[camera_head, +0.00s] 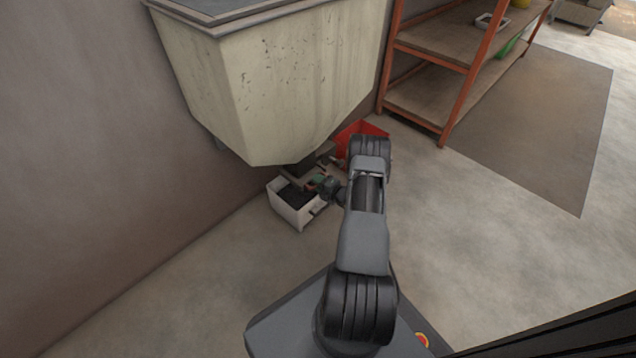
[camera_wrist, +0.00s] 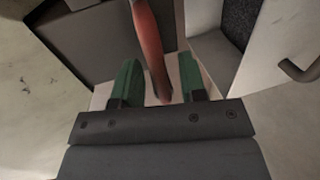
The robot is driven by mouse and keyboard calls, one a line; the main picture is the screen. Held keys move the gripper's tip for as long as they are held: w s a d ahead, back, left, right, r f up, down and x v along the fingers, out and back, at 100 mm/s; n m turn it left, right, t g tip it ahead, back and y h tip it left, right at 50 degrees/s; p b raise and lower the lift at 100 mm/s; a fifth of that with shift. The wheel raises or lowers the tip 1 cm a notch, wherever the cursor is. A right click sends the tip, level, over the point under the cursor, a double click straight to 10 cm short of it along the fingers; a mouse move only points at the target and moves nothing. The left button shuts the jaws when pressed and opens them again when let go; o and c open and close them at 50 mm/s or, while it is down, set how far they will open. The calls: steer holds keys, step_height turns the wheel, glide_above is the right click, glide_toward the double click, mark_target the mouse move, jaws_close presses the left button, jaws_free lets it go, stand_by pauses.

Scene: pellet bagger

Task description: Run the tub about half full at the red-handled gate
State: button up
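The white tub (camera_head: 289,211) stands on the floor under the hopper outlet, with dark pellets (camera_head: 296,193) inside. In the wrist view the tub's wall (camera_wrist: 272,48) and grey speckled pellets (camera_wrist: 240,18) show at upper right; the exact fill level is hard to judge. The red gate handle (camera_wrist: 150,45) runs down between the green fingers of my gripper (camera_wrist: 160,88). The fingers are apart, with a gap visible on each side of the handle. In the head view my gripper (camera_head: 320,184) is small beside the outlet, above the tub's edge. The gate's opening is hidden.
The cream hopper (camera_head: 270,90) hangs over the tub beside the wall. A red bin (camera_head: 362,132) stands on the floor behind my arm. An orange-framed shelf (camera_head: 440,85) stands farther back. The floor at right is clear, with a dark mat (camera_head: 545,125).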

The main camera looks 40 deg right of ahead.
steer(key=p+v, duration=0.4)
steer(key=v, duration=0.9)
steer(key=shift+r, duration=0.15)
